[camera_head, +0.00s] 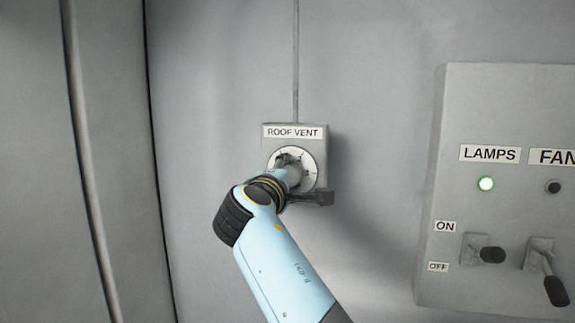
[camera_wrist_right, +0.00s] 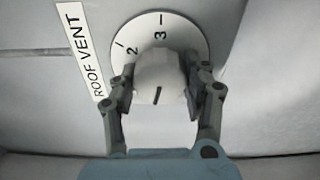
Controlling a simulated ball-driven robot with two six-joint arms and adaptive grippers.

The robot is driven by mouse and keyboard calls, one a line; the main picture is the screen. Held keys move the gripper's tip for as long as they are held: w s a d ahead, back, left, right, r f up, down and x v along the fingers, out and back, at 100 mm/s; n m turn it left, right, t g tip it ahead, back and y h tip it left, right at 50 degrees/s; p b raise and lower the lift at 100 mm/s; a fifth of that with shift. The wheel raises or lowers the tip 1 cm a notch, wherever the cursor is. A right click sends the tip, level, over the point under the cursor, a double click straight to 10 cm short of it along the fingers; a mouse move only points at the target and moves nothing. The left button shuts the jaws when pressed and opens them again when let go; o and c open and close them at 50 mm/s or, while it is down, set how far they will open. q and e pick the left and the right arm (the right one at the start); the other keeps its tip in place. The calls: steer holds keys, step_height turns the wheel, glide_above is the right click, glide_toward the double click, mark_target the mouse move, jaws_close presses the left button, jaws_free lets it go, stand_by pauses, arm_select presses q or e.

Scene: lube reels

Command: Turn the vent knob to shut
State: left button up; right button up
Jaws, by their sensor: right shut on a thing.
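The roof vent box (camera_head: 318,140) is on the grey wall, with a label that reads ROOF VENT (camera_head: 292,132) and a round white dial (camera_head: 315,165). In the right wrist view the pale vent knob (camera_wrist_right: 158,72) stands at the middle of the dial (camera_wrist_right: 192,35), where the numbers 2 and 3 show. A dark pointer line on the knob points toward the bottom of that picture. My right gripper (camera_wrist_right: 160,90) is shut on the knob, one finger on each side. The knob and fingers hide the rest of the dial. My left gripper is out of view.
A grey switch panel (camera_head: 500,105) with LAMPS and FAN labels stands at the right. Two levers (camera_head: 490,254) (camera_head: 555,290) stick out below. A conduit (camera_head: 296,60) runs up from the vent box. The wall between box and panel is bare.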

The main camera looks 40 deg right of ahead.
steer(key=shift+f+n+p, duration=0.1)
steer(key=shift+n+p, duration=0.6)
steer(key=shift+n, duration=0.4)
steer(key=shift+f, duration=0.1)
steer(key=o, duration=1.2)
steer(key=shift+a, duration=0.15)
steer(key=shift+c, duration=0.2)
